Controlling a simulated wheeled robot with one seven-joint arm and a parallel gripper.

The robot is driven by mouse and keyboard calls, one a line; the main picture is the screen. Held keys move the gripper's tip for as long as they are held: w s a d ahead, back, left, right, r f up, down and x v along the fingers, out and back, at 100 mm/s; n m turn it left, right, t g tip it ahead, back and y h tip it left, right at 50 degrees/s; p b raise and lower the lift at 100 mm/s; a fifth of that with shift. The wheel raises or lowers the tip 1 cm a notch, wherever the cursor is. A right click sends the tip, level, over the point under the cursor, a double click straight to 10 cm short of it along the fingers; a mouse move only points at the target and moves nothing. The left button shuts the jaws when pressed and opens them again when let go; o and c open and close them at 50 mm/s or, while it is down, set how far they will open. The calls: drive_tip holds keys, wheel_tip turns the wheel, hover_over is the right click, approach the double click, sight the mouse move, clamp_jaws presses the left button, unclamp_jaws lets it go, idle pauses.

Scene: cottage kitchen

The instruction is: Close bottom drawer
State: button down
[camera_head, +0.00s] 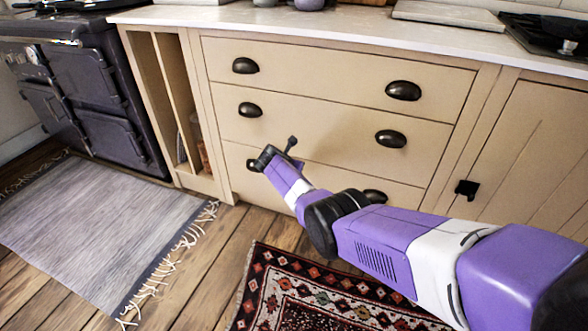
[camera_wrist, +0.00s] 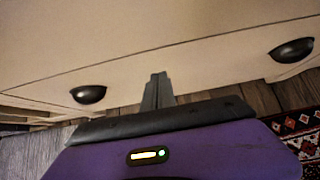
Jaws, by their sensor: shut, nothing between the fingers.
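The bottom drawer (camera_head: 335,177) is the lowest of three cream drawer fronts, with two dark cup handles. Its front looks flush or nearly flush with the cabinet; I cannot tell whether a small gap is left. In the wrist view the drawer front (camera_wrist: 215,62) spans the picture, with its left handle (camera_wrist: 88,94) and right handle (camera_wrist: 291,50) showing. My gripper (camera_head: 291,142) is in front of the drawers, and my arm hides part of the bottom front. In the wrist view my gripper (camera_wrist: 157,76) is shut and empty, between the two handles; contact with the front is unclear.
A patterned red rug (camera_head: 300,290) lies on the wood floor below my arm. A grey fringed rug (camera_head: 100,225) lies at left before the dark stove (camera_head: 85,90). A cabinet door (camera_head: 535,150) stands at right. The pale countertop (camera_head: 310,30) runs above the drawers.

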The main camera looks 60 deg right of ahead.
drive_tip(key=a+f+p+v, duration=0.2)
drive_tip(key=p+v, duration=0.8)
drive_tip(key=v, duration=0.3)
drive_tip(key=shift+s, duration=0.2)
drive_tip(key=shift+f, duration=0.1)
